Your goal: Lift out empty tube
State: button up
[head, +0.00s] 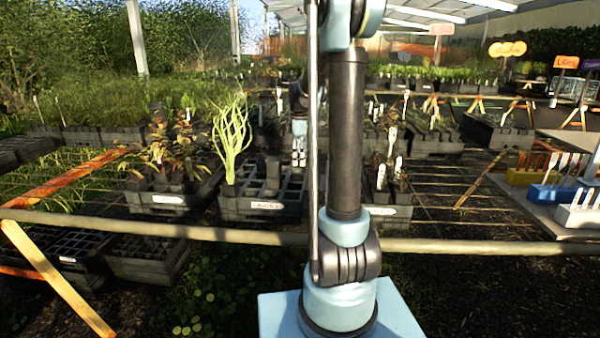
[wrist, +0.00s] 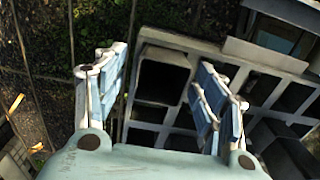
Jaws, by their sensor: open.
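My gripper (wrist: 164,66) is open in the wrist view, its pale blue fingers apart with nothing held between them. A dark square tube (wrist: 163,82) shows between and beyond the fingers, in a cell of a grey tray (wrist: 196,45). Its inside looks dark and no plant shows in it. I cannot tell whether the fingers reach down beside it. In the head view, a black tray (head: 262,209) with a white label holds a tall pale green plant (head: 231,138) and a dark tube (head: 272,172).
A tray of reddish plants (head: 168,200) stands to the left. Another labelled tray (head: 390,213) stands right of my arm. A rail (head: 480,246) runs along the bench's front edge. Yellow, blue and white label holders (head: 552,193) sit at the right. Open mesh (head: 455,200) lies right of centre.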

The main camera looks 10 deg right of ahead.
jog(key=shift+f, duration=0.15)
jog(key=c, duration=0.9)
jog(key=shift+o, duration=0.2)
